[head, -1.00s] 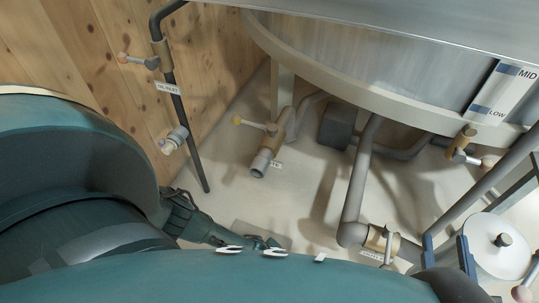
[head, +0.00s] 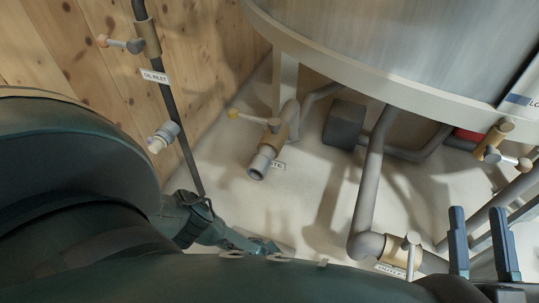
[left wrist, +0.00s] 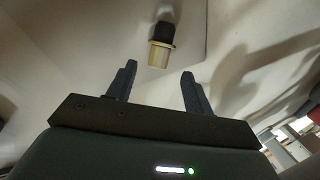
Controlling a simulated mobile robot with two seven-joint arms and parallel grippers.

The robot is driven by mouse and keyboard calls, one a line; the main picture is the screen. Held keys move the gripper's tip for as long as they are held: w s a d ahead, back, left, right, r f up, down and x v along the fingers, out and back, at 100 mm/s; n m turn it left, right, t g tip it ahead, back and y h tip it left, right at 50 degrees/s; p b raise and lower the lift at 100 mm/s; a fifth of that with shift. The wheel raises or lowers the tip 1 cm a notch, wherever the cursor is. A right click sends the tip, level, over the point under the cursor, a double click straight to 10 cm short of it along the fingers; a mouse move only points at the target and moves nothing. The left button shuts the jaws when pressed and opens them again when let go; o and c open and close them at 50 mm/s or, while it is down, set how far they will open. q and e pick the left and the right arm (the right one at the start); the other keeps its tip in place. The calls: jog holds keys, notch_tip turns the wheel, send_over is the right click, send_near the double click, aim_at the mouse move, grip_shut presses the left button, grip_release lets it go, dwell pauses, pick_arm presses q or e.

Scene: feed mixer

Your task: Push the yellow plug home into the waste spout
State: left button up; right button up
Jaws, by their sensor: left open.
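The yellow plug (left wrist: 159,55), pale yellow with a dark end, shows in the left wrist view just beyond and between my left fingertips. My left gripper (left wrist: 159,72) is open and empty; I see no contact with the plug.
A yellow-handled valve (head: 255,119) sits above the waste spout. The oil inlet pipe (head: 184,140) stands on the left by the wooden wall. The large mixer drum (head: 390,40) overhangs from above. A grey outlet pipe (head: 366,190) runs down at the right. Pale floor lies between the pipes.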

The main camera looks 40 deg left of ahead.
pick_arm(q)
jog(key=b+x, duration=0.4)
jog(key=x, duration=0.1)
jog(key=shift+s+d+f+b, duration=0.1)
jog(key=shift+d+b, duration=0.15)
jog(key=shift+b, duration=0.1)
pick_arm(e)
notch_tip(320, 180, up, 6)
jog(key=n+y, duration=0.6)
jog(key=shift+s+d+n+t+y, duration=0.2)
jog(key=shift+d+n+t+y, duration=0.1)
pick_arm(q)
jog(key=shift+c, duration=0.4)
grip_shut()
pick_arm(e)
jog(key=shift+r, duration=0.15)
